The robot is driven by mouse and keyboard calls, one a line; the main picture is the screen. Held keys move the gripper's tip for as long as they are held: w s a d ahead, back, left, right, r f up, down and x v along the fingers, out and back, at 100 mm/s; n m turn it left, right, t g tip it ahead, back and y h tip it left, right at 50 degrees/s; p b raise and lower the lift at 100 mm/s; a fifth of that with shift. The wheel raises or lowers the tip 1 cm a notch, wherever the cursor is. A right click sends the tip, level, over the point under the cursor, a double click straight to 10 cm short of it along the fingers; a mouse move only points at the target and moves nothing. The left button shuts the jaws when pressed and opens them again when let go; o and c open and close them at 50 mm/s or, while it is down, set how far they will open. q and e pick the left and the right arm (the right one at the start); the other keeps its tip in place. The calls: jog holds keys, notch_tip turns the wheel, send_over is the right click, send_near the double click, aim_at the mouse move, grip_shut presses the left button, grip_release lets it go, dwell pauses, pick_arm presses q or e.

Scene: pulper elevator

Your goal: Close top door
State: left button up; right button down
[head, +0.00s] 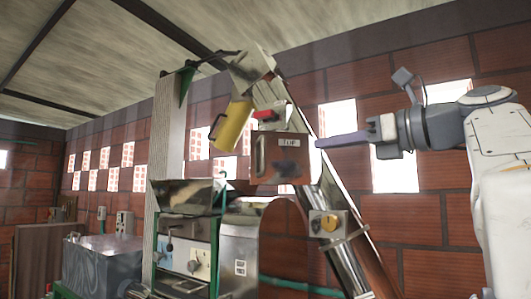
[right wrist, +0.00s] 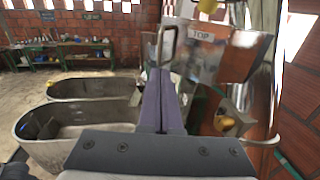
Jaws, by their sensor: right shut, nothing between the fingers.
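The top door (head: 279,158), a reflective panel with a "TOP" label and a bar handle on its left side, is on the upper part of the slanted elevator chute. The door also shows in the right wrist view (right wrist: 222,60), with its handle (right wrist: 160,48) just beyond my fingertips. My right gripper (head: 320,143) comes in from the right, shut and empty, its tips close to the door's right edge in the head view. I cannot tell whether they touch it. My left gripper is not in view.
The slanted chute (head: 348,255) runs down to the right, with a yellow knob (head: 329,222) on it. Metal troughs (right wrist: 75,125) stand below. A brick wall (head: 430,205) is behind.

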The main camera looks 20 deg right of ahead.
aim_at(276, 151)
jog(key=p+x, duration=0.3)
jog(key=x, duration=1)
jog(key=shift+p, duration=0.3)
